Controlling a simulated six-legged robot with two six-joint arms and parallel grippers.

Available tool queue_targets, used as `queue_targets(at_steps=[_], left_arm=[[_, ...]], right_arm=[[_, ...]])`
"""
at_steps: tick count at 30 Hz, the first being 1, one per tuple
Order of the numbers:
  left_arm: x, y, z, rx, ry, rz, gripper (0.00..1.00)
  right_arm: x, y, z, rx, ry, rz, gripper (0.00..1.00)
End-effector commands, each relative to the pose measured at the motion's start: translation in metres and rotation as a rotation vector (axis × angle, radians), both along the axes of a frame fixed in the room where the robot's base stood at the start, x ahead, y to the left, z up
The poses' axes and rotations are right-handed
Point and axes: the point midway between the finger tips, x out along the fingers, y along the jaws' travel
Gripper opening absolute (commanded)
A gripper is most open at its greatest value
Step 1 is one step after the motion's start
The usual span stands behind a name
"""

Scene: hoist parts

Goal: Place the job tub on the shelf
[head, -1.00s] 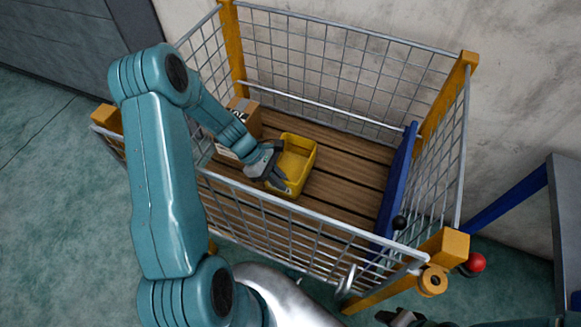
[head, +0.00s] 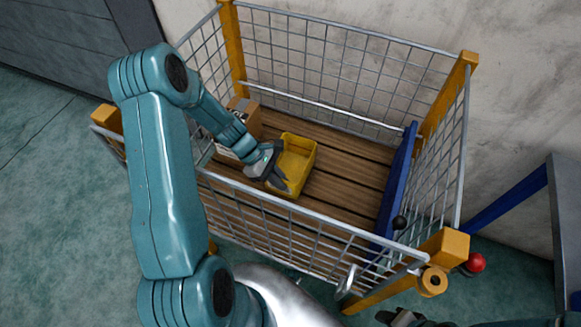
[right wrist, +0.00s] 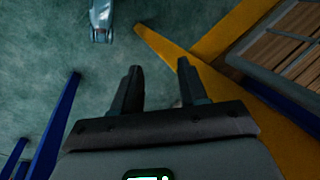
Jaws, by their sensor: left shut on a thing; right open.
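The job tub, a yellow open-topped bin (head: 301,158), is inside the wire-mesh cage on its slatted wooden floor, or just above it; I cannot tell which. My left gripper (head: 277,180) reaches into the cage and is shut on the tub's near left wall. The tub looks upright and empty. My right gripper (right wrist: 155,82) is open and empty outside the cage, over the floor. In the head view only a dark part of it shows at the bottom edge. I cannot make out a shelf other than the slatted floor (head: 345,190).
A cardboard box (head: 246,115) stands left of the tub, close to my left gripper. The cage has a mesh front wall (head: 300,232) and yellow posts. A blue bar (head: 399,180) stands at its right. Slats right of the tub are clear. A grey-topped table (head: 567,190) is far right.

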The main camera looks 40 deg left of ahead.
Motion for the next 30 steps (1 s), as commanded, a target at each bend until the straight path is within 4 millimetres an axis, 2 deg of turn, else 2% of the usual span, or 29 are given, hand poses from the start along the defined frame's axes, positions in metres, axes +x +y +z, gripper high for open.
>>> queue_targets(at_steps=[9, 14, 17, 20, 27, 30], left_arm=[[0.0, 0.0, 0.002, 0.0, -0.001, 0.0, 0.0], [0.001, 0.0, 0.015, 0.001, -0.003, -0.001, 0.0], [0.001, 0.0, 0.032, 0.003, -0.005, -0.002, 0.0], [0.001, 0.001, 0.058, 0.004, -0.007, -0.002, 0.0], [0.001, 0.001, 0.133, 0.004, -0.006, -0.001, 0.0], [0.001, 0.0, 0.159, 0.003, -0.006, -0.001, 0.0]], right_arm=[[0.0, 0.0, 0.001, 0.0, 0.0, 0.0, 0.43], [0.0, 0.0, 0.004, 0.0, 0.0, 0.0, 0.43], [0.0, 0.0, 0.008, 0.0, 0.0, 0.0, 0.43], [0.0, 0.0, 0.015, 0.0, 0.0, 0.0, 0.43], [0.0, 0.0, 0.031, 0.0, 0.0, 0.0, 0.43], [0.0, 0.0, 0.035, 0.0, 0.0, 0.0, 0.43]])
